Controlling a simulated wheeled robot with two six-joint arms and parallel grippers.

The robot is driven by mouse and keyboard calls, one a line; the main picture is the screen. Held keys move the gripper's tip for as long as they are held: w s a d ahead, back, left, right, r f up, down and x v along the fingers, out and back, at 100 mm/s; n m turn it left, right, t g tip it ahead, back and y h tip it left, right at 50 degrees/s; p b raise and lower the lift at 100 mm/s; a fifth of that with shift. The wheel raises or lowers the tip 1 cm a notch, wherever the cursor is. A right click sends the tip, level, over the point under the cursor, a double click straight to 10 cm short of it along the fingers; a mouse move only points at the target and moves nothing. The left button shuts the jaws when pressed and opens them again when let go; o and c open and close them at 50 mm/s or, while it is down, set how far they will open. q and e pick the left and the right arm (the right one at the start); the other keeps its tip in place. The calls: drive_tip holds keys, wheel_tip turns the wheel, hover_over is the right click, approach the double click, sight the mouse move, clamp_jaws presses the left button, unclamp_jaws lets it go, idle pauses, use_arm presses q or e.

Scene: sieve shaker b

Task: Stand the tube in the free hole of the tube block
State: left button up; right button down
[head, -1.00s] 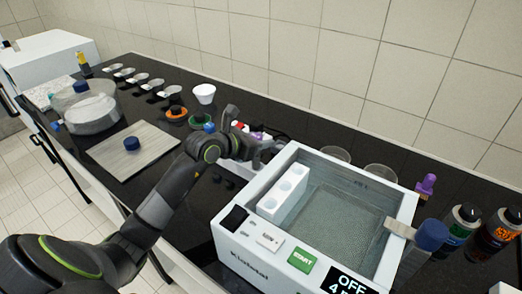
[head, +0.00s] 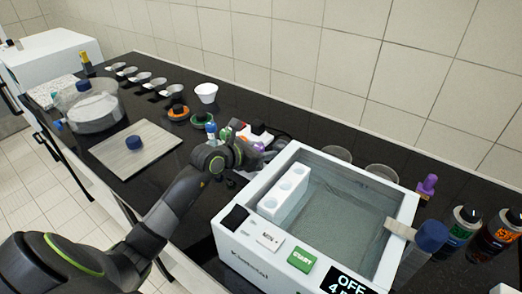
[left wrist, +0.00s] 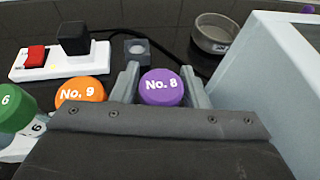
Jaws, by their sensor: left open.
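My left gripper (head: 256,157) is open beside the left wall of the white bath. In the left wrist view its two fingers (left wrist: 160,90) stand on either side of a purple cap marked No. 8 (left wrist: 161,86). The cap also shows at the gripper in the head view (head: 258,147). The tube body under the cap is hidden. A white block with a row of round holes (head: 268,208) stands inside the bath at its left side. I cannot tell which of its holes are free. My right gripper is not in view.
An orange cap No. 9 (left wrist: 81,91) and a green cap (left wrist: 14,108) sit left of the fingers. The bath wall (left wrist: 240,65) is close on the right. A power strip (left wrist: 60,60) lies behind. Dark bottles (head: 497,232) stand right of the bath (head: 245,258).

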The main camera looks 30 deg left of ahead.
use_arm(q)
drive_tip(key=shift+r, duration=0.2)
drive_tip(key=shift+s+a, duration=0.1)
drive_tip(key=shift+s, duration=0.1)
drive_tip(key=v, duration=1.1)
drive_tip(key=shift+s+r+b, duration=0.15)
drive_tip(key=shift+s+b, duration=0.1)
drive_tip(key=shift+b, duration=0.2)
drive_tip(key=shift+a, duration=0.1)
